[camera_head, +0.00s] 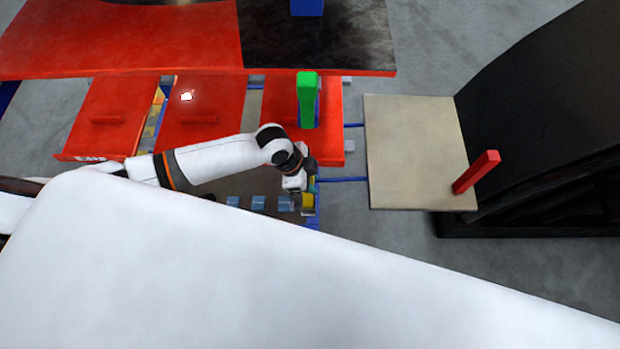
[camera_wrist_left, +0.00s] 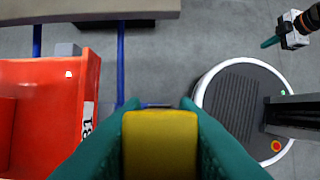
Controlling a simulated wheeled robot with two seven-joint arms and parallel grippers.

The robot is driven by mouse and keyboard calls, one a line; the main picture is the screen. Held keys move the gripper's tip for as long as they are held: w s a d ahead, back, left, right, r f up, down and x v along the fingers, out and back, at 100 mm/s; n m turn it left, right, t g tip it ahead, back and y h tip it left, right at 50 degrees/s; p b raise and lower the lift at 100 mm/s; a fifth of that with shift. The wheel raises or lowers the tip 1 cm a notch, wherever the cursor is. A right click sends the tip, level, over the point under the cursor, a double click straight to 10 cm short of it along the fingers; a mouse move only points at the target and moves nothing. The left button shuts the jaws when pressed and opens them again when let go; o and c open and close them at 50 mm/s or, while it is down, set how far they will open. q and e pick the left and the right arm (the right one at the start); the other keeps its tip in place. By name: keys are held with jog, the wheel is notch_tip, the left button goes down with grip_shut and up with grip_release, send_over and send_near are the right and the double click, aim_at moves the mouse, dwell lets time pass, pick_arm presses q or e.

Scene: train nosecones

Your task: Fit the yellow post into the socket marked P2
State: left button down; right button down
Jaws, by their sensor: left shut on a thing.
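My left gripper (camera_head: 304,186) is shut on the yellow post (camera_wrist_left: 160,145). In the left wrist view the post's yellow face fills the gap between the teal fingers (camera_wrist_left: 160,112). In the head view only small yellow patches show at the gripper, partly hidden by the wrist, above the right end of the low rack. The P2 mark and its socket cannot be made out in either view. My right gripper (camera_wrist_left: 285,34) shows at the upper right of the left wrist view, with a teal finger; its opening is unclear.
A green post (camera_head: 307,100) stands on a red panel just behind my left gripper. A red post (camera_head: 477,172) stands on the beige board (camera_head: 415,145) at right. A blue block (camera_head: 306,6) sits on the black-and-red table. A white surface hides the foreground.

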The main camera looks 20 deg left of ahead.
pick_arm(q)
jog(key=shift+f+b, duration=0.8)
jog(key=shift+f, duration=0.7)
jog(key=c, duration=1.1)
grip_release()
jog(key=shift+o, duration=0.2)
jog(key=v, duration=1.2)
jog(key=shift+d, duration=0.1)
